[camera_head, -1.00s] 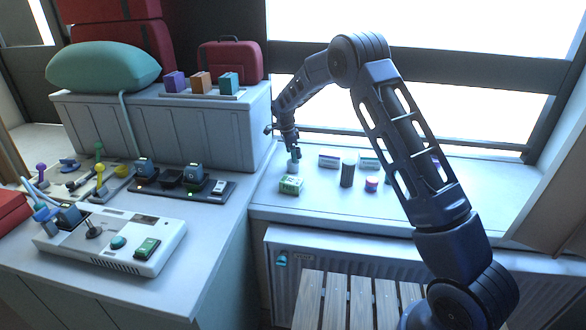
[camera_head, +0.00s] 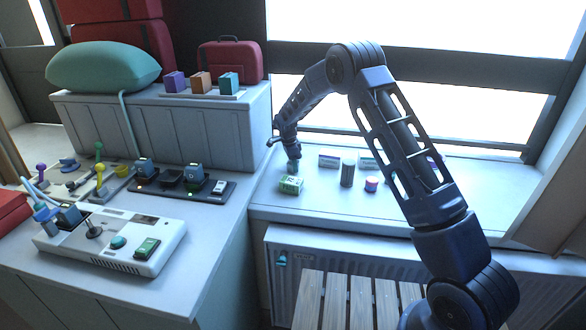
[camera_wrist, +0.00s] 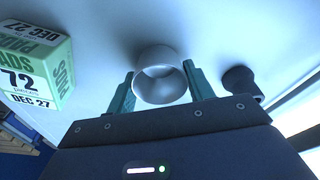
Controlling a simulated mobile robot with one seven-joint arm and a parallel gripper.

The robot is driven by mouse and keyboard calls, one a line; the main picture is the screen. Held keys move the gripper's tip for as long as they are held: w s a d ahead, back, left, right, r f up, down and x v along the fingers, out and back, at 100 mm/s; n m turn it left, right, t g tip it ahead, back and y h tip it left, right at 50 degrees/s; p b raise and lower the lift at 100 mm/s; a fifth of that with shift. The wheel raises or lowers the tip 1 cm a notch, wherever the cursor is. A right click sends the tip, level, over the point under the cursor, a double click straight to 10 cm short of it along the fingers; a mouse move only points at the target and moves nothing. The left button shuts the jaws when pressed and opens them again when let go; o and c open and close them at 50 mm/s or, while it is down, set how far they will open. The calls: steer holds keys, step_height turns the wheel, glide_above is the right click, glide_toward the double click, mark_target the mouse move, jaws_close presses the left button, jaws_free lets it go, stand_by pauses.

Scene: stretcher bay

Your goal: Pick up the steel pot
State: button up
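The steel pot (camera_wrist: 160,92) is a small round pale metal cup, seen from above in the wrist view, upright on the window sill. My gripper (camera_wrist: 162,78) has its two teal fingers on either side of the pot, one left and one right. The fingers look open around it, with little gap; contact is hard to tell. In the head view my gripper (camera_head: 294,166) is low over the sill and mostly hides the pot.
A green-and-white pads carton (camera_head: 291,185) stands close by; it also shows in the wrist view (camera_wrist: 38,65). A dark cylinder (camera_head: 347,173) and a pink-topped jar (camera_head: 371,184) stand to the right on the window sill (camera_head: 320,212). The front sill is clear.

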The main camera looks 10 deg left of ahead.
steer(key=shift+c, duration=1.1)
steer(key=shift+r, duration=0.1)
